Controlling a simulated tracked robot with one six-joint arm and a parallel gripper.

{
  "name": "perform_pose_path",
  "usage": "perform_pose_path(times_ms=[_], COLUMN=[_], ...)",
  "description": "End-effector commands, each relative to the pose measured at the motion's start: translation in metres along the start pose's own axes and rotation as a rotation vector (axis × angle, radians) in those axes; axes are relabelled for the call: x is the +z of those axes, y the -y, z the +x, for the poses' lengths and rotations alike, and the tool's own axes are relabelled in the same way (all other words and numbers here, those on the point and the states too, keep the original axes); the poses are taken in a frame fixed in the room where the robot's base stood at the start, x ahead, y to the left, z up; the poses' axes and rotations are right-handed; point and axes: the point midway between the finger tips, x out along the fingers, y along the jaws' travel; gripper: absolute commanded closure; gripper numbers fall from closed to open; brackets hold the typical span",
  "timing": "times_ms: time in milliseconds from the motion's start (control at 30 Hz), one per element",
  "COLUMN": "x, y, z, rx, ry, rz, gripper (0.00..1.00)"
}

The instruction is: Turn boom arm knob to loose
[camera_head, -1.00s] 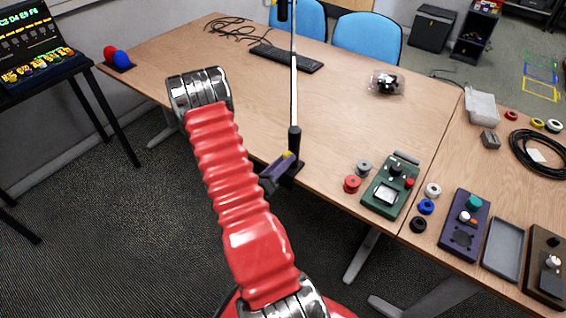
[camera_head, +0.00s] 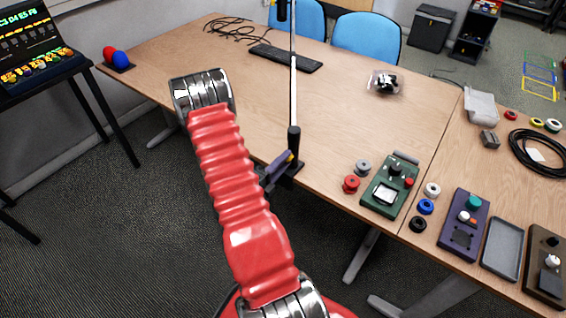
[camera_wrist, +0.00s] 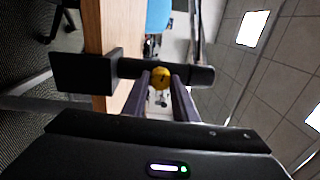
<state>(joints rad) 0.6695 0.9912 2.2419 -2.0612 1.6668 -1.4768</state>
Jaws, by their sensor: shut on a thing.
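The boom arm's black post (camera_head: 294,141) stands upright at the front edge of the desk, with a thin pale pole (camera_head: 294,90) rising from it. In the wrist view the black post (camera_wrist: 188,74) lies sideways across the picture. Its yellow knob (camera_wrist: 160,73) sits between the two fingertips of my gripper (camera_wrist: 160,84). My purple gripper (camera_head: 276,169) is shut on the knob from the left of the post in the head view. There the fingers hide most of the knob. I cannot read which way the knob is set.
The wooden desk (camera_head: 220,75) has a black keyboard (camera_head: 285,58) at the back. A green control box (camera_head: 390,188), coloured round parts and a purple box (camera_head: 464,224) lie to the right. Blue chairs (camera_head: 366,39) stand behind. The desk left of the post is largely clear.

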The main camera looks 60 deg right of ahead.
Motion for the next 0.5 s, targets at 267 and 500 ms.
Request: perform_pose_path(times_ms=[267,500], x=[0.0035,0.0033], y=[-0.0015,-0.0018], z=[-0.0004,-0.0007], rx=[0.002,0.002], ry=[0.020,0.023], rz=[-0.169,-0.230], gripper=[0.97,0.97])
